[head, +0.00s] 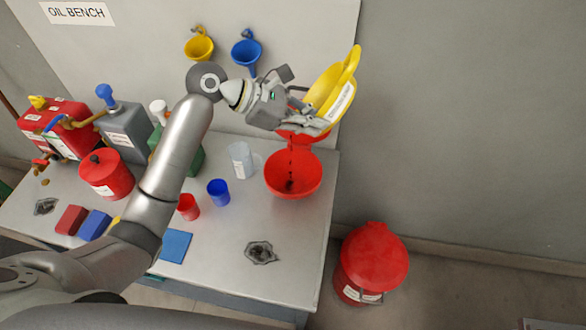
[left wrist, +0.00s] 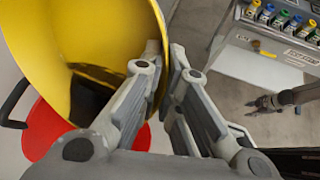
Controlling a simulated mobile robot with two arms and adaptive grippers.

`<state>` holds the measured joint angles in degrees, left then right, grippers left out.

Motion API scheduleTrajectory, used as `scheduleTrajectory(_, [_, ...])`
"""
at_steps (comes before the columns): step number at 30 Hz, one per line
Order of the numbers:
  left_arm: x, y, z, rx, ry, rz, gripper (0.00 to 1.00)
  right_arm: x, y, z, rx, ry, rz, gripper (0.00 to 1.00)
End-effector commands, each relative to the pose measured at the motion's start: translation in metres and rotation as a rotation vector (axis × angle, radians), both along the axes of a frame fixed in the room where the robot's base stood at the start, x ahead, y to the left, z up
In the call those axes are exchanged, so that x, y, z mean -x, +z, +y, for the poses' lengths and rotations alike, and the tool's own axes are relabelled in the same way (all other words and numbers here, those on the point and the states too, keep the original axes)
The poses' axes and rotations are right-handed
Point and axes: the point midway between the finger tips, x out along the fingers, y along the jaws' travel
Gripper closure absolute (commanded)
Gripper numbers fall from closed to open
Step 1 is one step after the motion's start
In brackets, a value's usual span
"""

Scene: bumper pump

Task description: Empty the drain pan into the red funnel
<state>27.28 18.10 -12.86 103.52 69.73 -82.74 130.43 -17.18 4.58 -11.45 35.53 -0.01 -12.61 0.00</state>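The yellow drain pan (head: 333,88) is tipped on its side above the bench's right end. My left gripper (head: 312,118) is shut on its rim; the rim also shows between the fingers in the left wrist view (left wrist: 166,75). Dark oil shows inside the pan (left wrist: 95,92) there. A thin dark stream falls from below the gripper into the red funnel (head: 304,190), which has a dark patch inside. The funnel stands upright on the bench. A small grey shape, apparently my right gripper (left wrist: 266,103), shows in the left wrist view, too small to read.
A clear jug (head: 241,160), a blue cup (head: 218,192) and a red cup (head: 188,207) stand left of the funnel. Yellow (head: 199,46) and blue (head: 246,50) funnels hang on the wall. A red lidded bin (head: 372,265) stands on the floor, right of the bench.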

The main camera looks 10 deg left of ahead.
Motion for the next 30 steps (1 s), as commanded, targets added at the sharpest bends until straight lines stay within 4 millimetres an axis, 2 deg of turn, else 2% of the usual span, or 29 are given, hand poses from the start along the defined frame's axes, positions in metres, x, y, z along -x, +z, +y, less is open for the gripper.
scheduleTrajectory(13, [0.0,0.002,0.005,0.068,0.0,0.003,1.0,0.0,0.005,0.0,0.0,0.0,0.0,0.6])
scheduleTrajectory(20, [-0.001,0.006,0.014,0.169,0.003,0.009,1.0,0.0,0.008,0.0,0.0,0.0,0.0,0.6])
scheduleTrajectory(30, [-0.002,0.003,0.02,0.247,0.001,0.01,1.0,0.0,-0.007,0.0,-0.001,0.0,0.0,0.6])
